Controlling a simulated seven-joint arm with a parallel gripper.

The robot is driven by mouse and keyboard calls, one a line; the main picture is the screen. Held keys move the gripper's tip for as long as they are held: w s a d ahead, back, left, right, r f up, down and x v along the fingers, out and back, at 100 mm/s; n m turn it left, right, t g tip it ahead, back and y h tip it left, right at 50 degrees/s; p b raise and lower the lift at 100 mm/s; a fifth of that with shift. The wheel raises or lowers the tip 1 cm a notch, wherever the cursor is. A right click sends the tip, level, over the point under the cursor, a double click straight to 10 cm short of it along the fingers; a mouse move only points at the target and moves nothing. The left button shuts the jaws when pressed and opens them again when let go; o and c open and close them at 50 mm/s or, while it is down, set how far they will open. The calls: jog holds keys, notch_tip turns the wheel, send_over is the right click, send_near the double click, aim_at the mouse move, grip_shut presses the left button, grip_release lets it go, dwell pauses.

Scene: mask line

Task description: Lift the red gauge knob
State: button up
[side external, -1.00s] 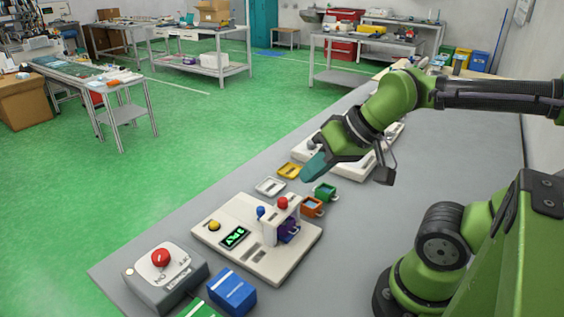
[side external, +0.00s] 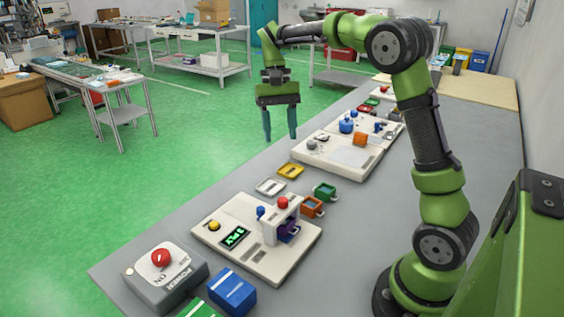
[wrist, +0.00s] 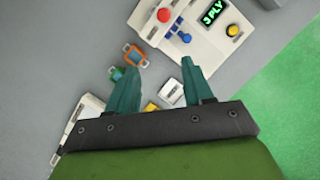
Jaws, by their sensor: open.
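The red knob (side external: 283,203) is a round ball on top of a white upright block on the near white station (side external: 213,243). The knob also shows near the top of the wrist view (wrist: 164,14), beyond my fingertips. My gripper (side external: 280,137) is open and empty, with its teal fingers pointing down. It hangs well above the table level, behind the knob in the side view. In the wrist view my fingertips (wrist: 162,62) are wide apart with no object between them.
A blue knob (side external: 261,212), a yellow button (side external: 214,226) and a green "3 PLY" display (side external: 235,237) are on the same station. Orange (side external: 312,206) and green (side external: 325,192) holders stand behind it. A power box (side external: 170,280) with a red button is in front.

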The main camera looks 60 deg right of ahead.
notch_tip(320, 180, up, 2)
send_near(282, 199)
jog(key=shift+m+y, duration=0.3)
jog(key=shift+y, duration=0.1)
jog(key=x, duration=0.8)
jog(key=shift+s+d+f, duration=0.15)
jog(key=shift+d+f, duration=0.1)
jog(key=shift+f, duration=0.2)
grip_shut()
